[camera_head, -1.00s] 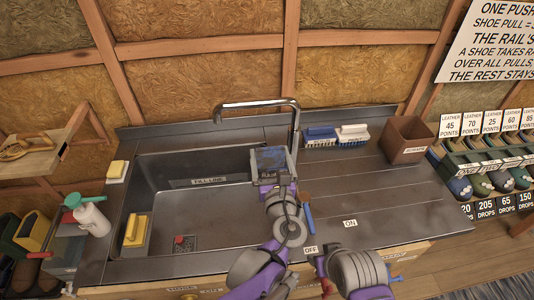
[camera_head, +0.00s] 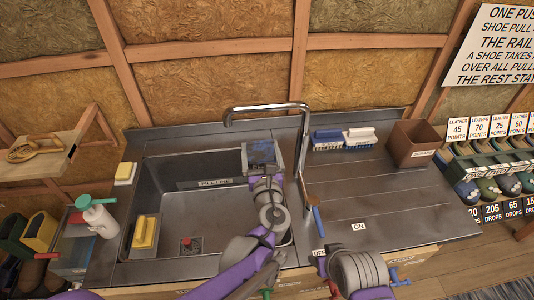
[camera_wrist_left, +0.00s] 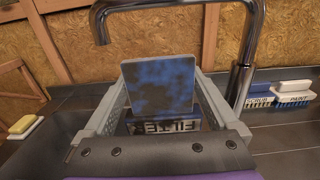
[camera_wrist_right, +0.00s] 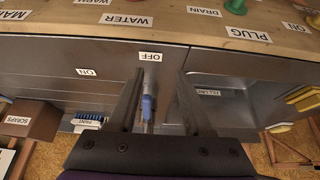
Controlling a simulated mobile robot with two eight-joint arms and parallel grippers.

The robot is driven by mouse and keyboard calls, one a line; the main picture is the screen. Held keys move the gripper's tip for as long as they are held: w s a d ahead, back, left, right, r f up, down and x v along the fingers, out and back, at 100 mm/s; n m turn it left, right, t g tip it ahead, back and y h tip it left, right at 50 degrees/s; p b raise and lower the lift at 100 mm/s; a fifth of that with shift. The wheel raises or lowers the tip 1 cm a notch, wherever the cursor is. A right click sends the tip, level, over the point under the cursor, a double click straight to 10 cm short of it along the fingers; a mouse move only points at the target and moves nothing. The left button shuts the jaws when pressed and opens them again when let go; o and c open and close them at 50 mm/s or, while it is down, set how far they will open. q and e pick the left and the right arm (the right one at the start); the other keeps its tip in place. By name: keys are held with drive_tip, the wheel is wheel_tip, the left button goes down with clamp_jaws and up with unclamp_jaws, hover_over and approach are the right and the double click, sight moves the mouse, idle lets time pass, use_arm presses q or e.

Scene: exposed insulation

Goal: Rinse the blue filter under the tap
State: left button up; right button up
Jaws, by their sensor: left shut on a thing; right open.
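The blue filter (camera_head: 262,152) is a square plate, blotched dark and blue. It stands between the fingers of my left gripper (camera_head: 262,170), which is shut on it above the right part of the sink (camera_head: 190,212). In the left wrist view the filter (camera_wrist_left: 160,85) is upright, with a FILTER label below it. The tap (camera_head: 301,140) arches behind and right of it; its spout shows at upper left in that view. No water stream shows. My right gripper (camera_wrist_right: 161,78) is open, its fingers on either side of the blue-handled lever (camera_wrist_right: 148,105), beside the OFF label (camera_wrist_right: 150,57).
An ON label (camera_head: 359,226) lies right of the lever. Two brushes (camera_head: 343,138) and a brown scraps bin (camera_head: 414,145) stand at the back right. A yellow sponge (camera_head: 145,232), a red drain piece (camera_head: 190,246) and a spray bottle (camera_head: 97,215) are at left.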

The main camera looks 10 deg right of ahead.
sight(317, 217)
use_arm(q)
drive_tip(key=w+a+f, duration=0.1)
drive_tip(key=w+a, duration=0.3)
drive_tip(key=w, duration=0.3)
drive_tip(key=shift+a+f, duration=0.3)
drive_tip(key=shift+f, duration=0.05)
use_arm(e)
drive_tip(key=shift+r, duration=0.15)
use_arm(q)
drive_tip(key=shift+w, duration=0.1)
use_arm(e)
drive_tip(key=shift+c, duration=0.2)
drive_tip(key=shift+a, duration=0.1)
drive_tip(key=c, duration=0.7)
drive_tip(key=shift+w+a+r+g, duration=0.2)
drive_tip(key=shift+a+r+g, duration=0.1)
drive_tip(key=shift+a, duration=0.15)
clamp_jaws()
drive_tip(key=w+a+r+m+h, duration=0.1)
drive_tip(key=w+a+r+h, duration=0.4)
drive_tip(key=r, duration=0.3)
drive_tip(key=shift+h, duration=0.4)
drive_tip(key=x, duration=0.9)
drive_tip(key=shift+s+d+f, duration=0.1)
drive_tip(key=shift+s+f, duration=0.05)
drive_tip(key=shift+f, duration=0.35)
